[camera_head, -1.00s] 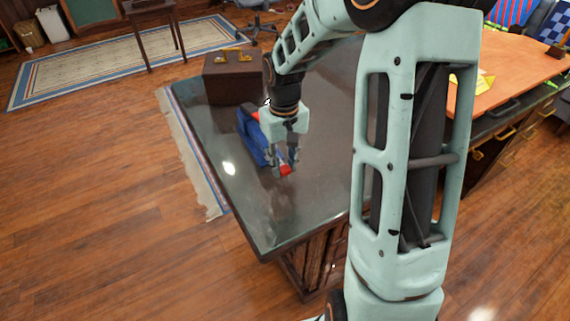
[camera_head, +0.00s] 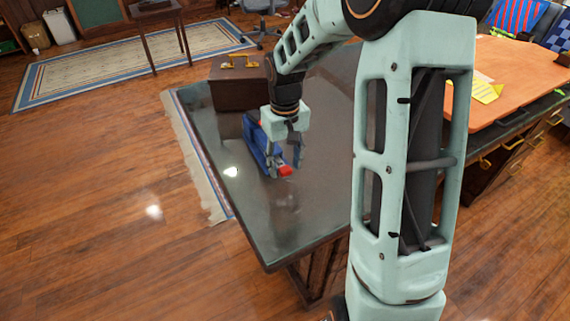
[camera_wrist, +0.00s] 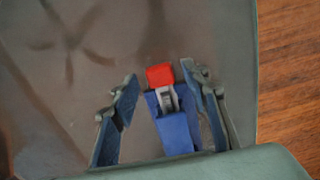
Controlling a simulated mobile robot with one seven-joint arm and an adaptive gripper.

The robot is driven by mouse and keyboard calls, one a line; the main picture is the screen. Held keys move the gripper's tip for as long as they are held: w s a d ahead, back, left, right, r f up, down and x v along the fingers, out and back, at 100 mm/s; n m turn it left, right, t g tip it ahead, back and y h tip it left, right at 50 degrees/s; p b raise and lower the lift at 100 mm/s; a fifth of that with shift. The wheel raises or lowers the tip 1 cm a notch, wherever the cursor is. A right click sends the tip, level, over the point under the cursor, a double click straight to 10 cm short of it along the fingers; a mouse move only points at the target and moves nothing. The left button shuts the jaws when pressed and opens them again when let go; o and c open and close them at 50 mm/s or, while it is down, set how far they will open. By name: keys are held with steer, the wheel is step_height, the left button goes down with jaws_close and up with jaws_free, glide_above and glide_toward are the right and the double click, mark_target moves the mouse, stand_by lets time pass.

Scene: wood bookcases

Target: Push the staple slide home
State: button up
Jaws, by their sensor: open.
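A short length of grey shows between the red end and the blue body. My gripper (camera_head: 286,155) is over the stapler's red end, pointing down. In the wrist view my gripper (camera_wrist: 158,78) is open, one finger on each side of the slide. The right finger is close beside it; contact is unclear. The left finger stands apart.
The dark desk (camera_head: 215,150) is clear in front of the stapler. A brown case (camera_head: 238,92) with yellow handles stands behind it. An orange-topped desk (camera_head: 525,75) is at the right. A rug (camera_head: 120,65) lies on the wood floor.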

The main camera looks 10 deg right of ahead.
step_height(320, 180, up, 12)
steer(key=shift+f, duration=0.25)
steer(key=shift+c, duration=0.3)
